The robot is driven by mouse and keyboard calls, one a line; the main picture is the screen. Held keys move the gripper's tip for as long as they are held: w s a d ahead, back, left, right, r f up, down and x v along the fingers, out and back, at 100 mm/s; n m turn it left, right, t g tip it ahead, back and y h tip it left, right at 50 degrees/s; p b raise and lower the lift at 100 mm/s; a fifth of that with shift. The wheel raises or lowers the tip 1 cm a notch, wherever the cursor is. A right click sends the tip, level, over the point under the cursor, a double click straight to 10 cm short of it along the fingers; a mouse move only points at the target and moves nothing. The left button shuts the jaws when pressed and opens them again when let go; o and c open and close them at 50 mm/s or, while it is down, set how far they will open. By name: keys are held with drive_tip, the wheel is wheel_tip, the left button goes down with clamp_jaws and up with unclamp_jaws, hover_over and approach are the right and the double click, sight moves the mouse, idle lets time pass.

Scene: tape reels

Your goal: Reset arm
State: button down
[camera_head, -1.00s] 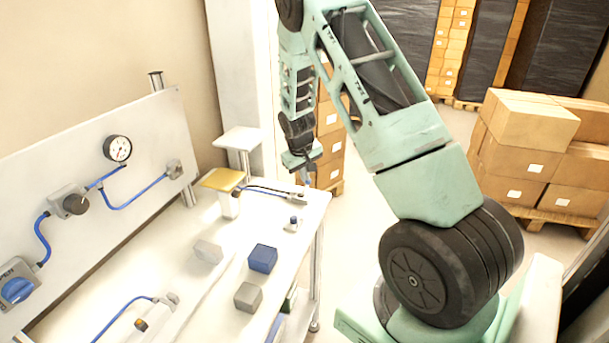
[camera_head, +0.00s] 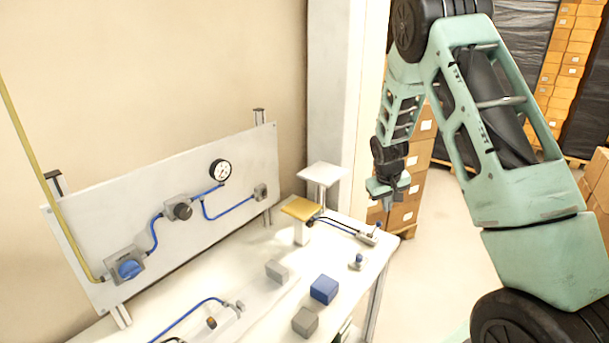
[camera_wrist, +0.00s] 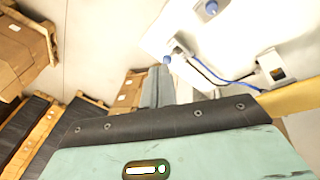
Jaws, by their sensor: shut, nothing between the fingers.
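My gripper (camera_head: 388,203) hangs from my green arm at the right of the table in the head view, with its fingers pointing down. It is beyond the table's right edge, apart from everything on the tabletop. In the wrist view my gripper's grey fingers (camera_wrist: 158,84) lie together, with nothing between them.
The white table (camera_head: 245,255) bears a blue cube (camera_head: 323,289), a grey cube (camera_head: 305,321), a lighter grey block (camera_head: 277,271) and a yellow-topped stand (camera_head: 301,209). A panel (camera_head: 95,232) with a gauge (camera_head: 220,171) stands behind. Cardboard boxes (camera_head: 409,205) stand behind my gripper.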

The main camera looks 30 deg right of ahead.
drive_tip(key=s+a+r+n+y+b, duration=0.2)
drive_tip(key=s+a+n+b, duration=0.15)
drive_tip(key=a, duration=1.25)
drive_tip(key=s+a+r+n+y+b, duration=0.1)
drive_tip(key=s+a+n+y+b, duration=0.2)
drive_tip(key=a, duration=1.4)
drive_tip(key=s+a+n+b, duration=0.1)
drive_tip(key=s+a, duration=0.2)
drive_tip(key=s, duration=0.4)
drive_tip(key=s+a+n+g+b, duration=0.1)
drive_tip(key=s+a, duration=0.3)
drive_tip(key=s, duration=0.4)
drive_tip(key=s+a+n+h+b, duration=0.1)
drive_tip(key=s+a+n+b, duration=0.1)
drive_tip(key=s+a, duration=0.2)
drive_tip(key=s, duration=0.3)
drive_tip(key=shift+s+f+g, duration=0.25)
drive_tip(key=shift+s+g, duration=0.05)
drive_tip(key=shift+s, duration=0.05)
